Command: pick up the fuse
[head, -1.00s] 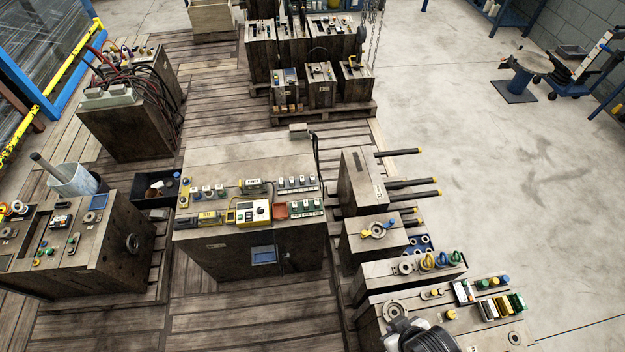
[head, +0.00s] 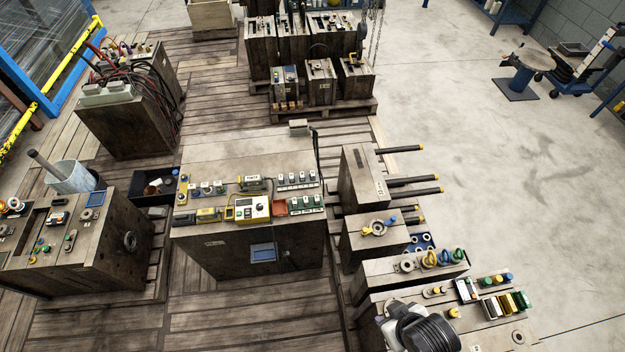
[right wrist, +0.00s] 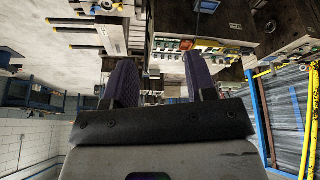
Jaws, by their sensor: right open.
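I cannot pick out the fuse for certain; several small parts that could include it lie on the wooden block (head: 235,152) in the middle of the head view. Among them are a row of small white-topped parts (head: 297,180) and a yellow device with a white face (head: 252,209). My right gripper (right wrist: 158,78) shows in the right wrist view with its two dark fingers apart and nothing between them. In the head view my right arm comes in at the bottom right, away from the middle block. My left gripper is not in view.
A block with coloured parts (head: 508,304) lies close to my right arm. Blocks with protruding black rods (head: 410,181) stand right of the middle block. A block with cables (head: 125,130) stands at the back left. Open concrete floor (head: 530,190) lies at the right.

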